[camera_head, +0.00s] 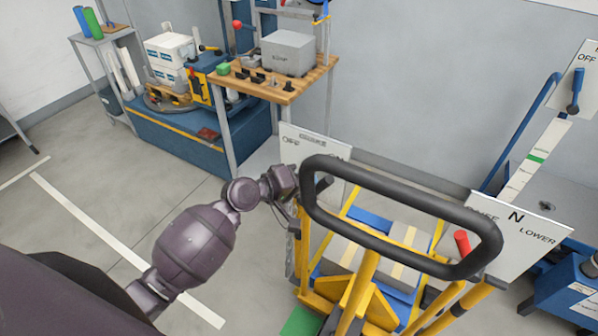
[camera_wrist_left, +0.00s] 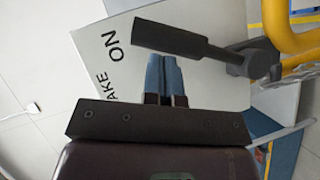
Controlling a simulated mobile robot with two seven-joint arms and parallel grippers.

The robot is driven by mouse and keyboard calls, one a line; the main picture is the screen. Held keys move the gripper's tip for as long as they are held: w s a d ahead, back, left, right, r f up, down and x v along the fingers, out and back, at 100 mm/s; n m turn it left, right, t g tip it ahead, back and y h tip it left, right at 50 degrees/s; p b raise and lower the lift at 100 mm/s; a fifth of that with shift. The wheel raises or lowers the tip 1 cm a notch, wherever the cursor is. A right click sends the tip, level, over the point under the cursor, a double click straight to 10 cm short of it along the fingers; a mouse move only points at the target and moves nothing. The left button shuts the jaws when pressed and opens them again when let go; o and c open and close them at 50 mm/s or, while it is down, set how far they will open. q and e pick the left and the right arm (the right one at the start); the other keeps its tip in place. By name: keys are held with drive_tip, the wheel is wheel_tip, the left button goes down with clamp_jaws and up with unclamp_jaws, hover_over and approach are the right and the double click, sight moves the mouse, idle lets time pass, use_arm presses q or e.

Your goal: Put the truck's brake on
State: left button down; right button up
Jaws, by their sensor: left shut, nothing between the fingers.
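The yellow truck (camera_head: 362,285) with a black loop handle (camera_head: 400,205) stands at the lower right in the head view. Its white brake sign (camera_head: 300,145) is at the handle's left; the word ON reads on this sign (camera_wrist_left: 110,60) in the left wrist view. The dark brake lever (camera_wrist_left: 175,38) lies across the sign, running left from its pivot on the yellow frame. My left gripper (camera_wrist_left: 166,58) is shut and empty, its blue fingertips right beside the lever's edge. I cannot tell whether they touch it. In the head view the gripper is mostly hidden near the handle.
A red-knobbed lever (camera_head: 462,242) and a RAISE/N/LOWER sign (camera_head: 520,232) are on the truck's right. A wooden-topped bench (camera_head: 240,84) and a blue machine base (camera_head: 170,135) stand behind.

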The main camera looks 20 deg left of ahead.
use_arm(q)
drive_tip(key=shift+s+d+f, duration=0.1)
drive_tip(key=shift+d, duration=0.25)
use_arm(e)
drive_tip(key=shift+w+a+r, duration=0.1)
drive_tip(key=shift+w+r, duration=0.3)
drive_tip(key=shift+r, duration=0.1)
drive_tip(key=shift+s+f, duration=0.15)
drive_tip(key=shift+s+f, duration=0.15)
drive_tip(key=shift+s, duration=0.25)
